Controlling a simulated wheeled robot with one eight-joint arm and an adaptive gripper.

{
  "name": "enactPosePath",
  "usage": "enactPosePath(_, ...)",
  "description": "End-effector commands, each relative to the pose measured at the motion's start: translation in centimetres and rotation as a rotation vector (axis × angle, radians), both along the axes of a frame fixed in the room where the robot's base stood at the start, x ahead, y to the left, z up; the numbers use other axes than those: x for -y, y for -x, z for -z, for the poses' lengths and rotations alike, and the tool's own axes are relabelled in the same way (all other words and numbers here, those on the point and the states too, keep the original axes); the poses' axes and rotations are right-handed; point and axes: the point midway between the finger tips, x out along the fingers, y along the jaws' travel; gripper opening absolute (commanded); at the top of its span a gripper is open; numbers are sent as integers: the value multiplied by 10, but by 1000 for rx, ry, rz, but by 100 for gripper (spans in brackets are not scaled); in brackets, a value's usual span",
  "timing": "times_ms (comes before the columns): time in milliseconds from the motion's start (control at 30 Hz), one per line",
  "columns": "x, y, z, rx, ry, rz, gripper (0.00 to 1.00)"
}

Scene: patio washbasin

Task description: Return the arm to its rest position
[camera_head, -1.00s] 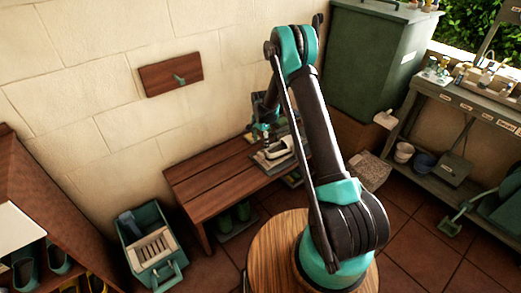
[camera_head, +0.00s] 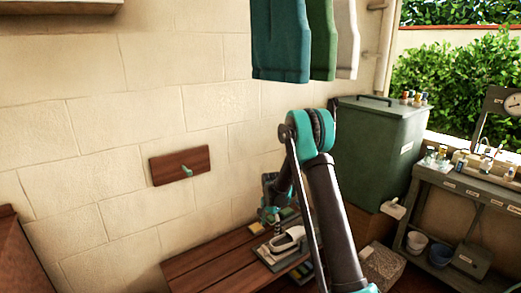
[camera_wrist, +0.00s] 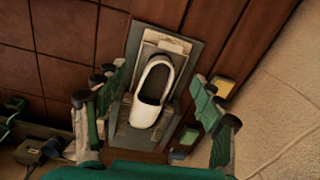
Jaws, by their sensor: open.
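My arm reaches over the wooden bench (camera_head: 205,272) by the wall. My gripper (camera_head: 268,215) is at its end, just left of and above a white clog-like shoe (camera_head: 287,241). In the wrist view my gripper (camera_wrist: 157,100) is open, with its green fingers wide apart. The white shoe (camera_wrist: 153,92) shows between and beyond them, apparently untouched. The shoe rests on a grey tray or stand (camera_wrist: 188,62) on the bench. My upper arm hides part of the bench's right end.
A wooden wall plate with a hook (camera_head: 180,165) is left of my arm. Coats (camera_head: 282,40) hang above it. A green cabinet (camera_head: 375,145) and a grey workbench (camera_head: 465,195) with bottles stand right. Small yellow and green blocks (camera_wrist: 224,87) lie beside the tray.

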Motion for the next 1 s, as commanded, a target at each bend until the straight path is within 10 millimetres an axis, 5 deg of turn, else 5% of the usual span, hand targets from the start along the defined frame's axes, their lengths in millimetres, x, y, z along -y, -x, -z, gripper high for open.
enactPosePath(200,34,43,-67,54,-1,-132,69)
enactPosePath(500,73,116,-133,131,17,-316,69)
enactPosePath(733,100,183,-164,187,44,-457,69)
enactPosePath(1000,125,266,-176,250,92,-619,69)
